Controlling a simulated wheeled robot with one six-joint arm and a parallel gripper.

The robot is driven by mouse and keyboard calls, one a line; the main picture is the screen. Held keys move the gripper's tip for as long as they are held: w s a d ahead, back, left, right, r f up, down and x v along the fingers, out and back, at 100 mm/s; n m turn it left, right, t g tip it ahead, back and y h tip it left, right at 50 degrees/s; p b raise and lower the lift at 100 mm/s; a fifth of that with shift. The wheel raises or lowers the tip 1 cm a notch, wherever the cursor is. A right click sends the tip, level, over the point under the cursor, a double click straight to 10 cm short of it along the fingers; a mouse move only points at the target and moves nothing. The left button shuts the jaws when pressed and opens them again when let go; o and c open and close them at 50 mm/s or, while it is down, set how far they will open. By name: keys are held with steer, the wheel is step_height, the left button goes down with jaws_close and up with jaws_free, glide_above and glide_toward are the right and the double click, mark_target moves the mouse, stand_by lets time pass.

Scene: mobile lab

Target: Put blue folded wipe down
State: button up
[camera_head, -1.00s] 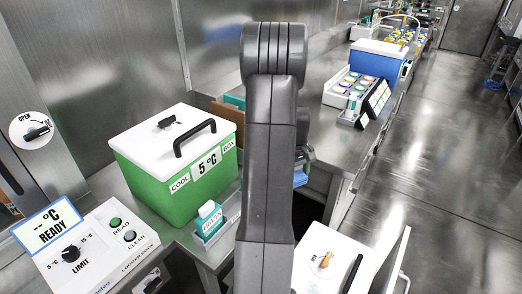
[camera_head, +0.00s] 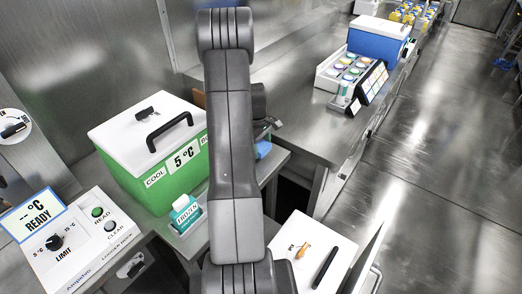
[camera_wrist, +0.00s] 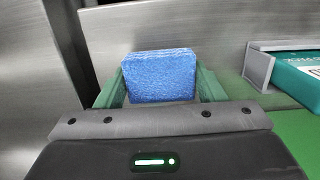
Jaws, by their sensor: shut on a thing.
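My gripper (camera_head: 265,141) is shut on the blue folded wipe (camera_head: 263,150), mostly hidden behind my arm in the head view. In the wrist view the wipe (camera_wrist: 160,76) is a flat, textured blue block held upright between the two green fingers (camera_wrist: 160,92). In the head view the wipe shows beside the steel counter (camera_head: 283,165), right of the green cool box. I cannot tell whether it touches any surface.
The green cool box (camera_head: 165,190) with a white lid stands left. A teal carton (camera_head: 184,212) in a holder is in front of it, with a control panel (camera_head: 70,240) at lower left. A rack of colored-lid jars (camera_head: 350,72) and a blue box (camera_head: 378,42) stand at the back.

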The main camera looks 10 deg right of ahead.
mark_target(261, 146)
steer(key=shift+f, duration=1.65)
steer(key=o, duration=0.9)
steer(key=shift+s, duration=0.1)
steer(key=shift+o, duration=0.3)
steer(key=shift+f, duration=0.1)
steer(key=shift+s+f, duration=0.1)
steer(key=shift+s, duration=0.05)
steer(key=shift+r, duration=0.35)
steer(key=r, duration=0.4)
steer(key=w+r, duration=0.1)
steer(key=r, duration=0.3)
steer(key=a+r+b, duration=0.1)
steer(key=r, duration=0.3)
steer(key=shift+w+r, duration=0.1)
steer(key=shift+w, duration=0.15)
